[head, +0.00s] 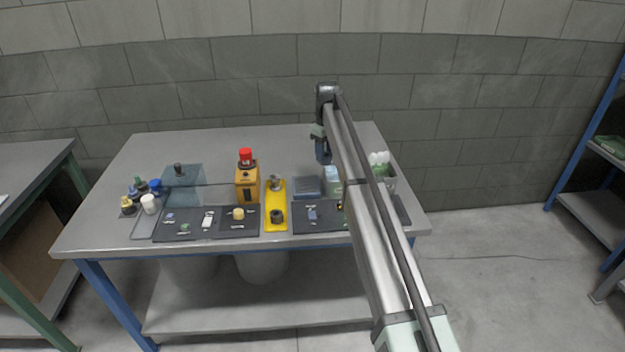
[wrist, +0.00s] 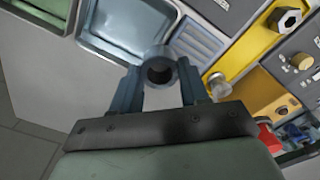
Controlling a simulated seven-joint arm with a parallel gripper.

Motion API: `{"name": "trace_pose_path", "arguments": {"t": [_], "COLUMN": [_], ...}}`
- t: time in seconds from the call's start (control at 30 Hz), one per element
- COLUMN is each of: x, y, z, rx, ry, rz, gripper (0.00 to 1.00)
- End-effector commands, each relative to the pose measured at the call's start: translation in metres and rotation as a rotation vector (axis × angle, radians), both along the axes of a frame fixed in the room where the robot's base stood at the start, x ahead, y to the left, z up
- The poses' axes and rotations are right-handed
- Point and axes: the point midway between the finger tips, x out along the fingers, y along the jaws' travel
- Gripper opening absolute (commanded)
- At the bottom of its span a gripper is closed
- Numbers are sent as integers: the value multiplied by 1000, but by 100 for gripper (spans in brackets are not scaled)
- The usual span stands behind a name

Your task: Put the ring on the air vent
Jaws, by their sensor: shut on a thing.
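My gripper (head: 322,146) is above the table, right of its middle. In the wrist view my gripper (wrist: 158,88) is shut on a blue-grey ring (wrist: 160,53), a short hollow cylinder with a dark round opening. The ring is held clear of the table. A flat blue-grey piece with slats (wrist: 200,38) lies beyond the ring and may be the air vent. It appears to be the low grey-blue block (head: 306,187) in the head view, below and left of my gripper.
A yellow plate (head: 269,224) with a dark nut and a clear peg stands left of the block. An orange box (head: 247,187) with a red top is further left. A pale teal box (head: 332,181) is at the right. The table's back left (head: 220,145) is clear.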

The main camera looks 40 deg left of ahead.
Motion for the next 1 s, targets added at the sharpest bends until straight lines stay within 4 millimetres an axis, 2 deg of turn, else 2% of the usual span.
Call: {"name": "trace_pose_path", "arguments": {"t": [0.03,0.23,0.7,0.87,1.0], "x": [-11,-45,-47,-47,-48], "y": [11,46,47,46,46], "z": [3,16,19,19,9], "rx": [2,6,-6,-8,-8], "ry": [-2,-6,2,3,5], "rz": [16,100,504,573,590], "gripper": [13,13,13,13,13]}}
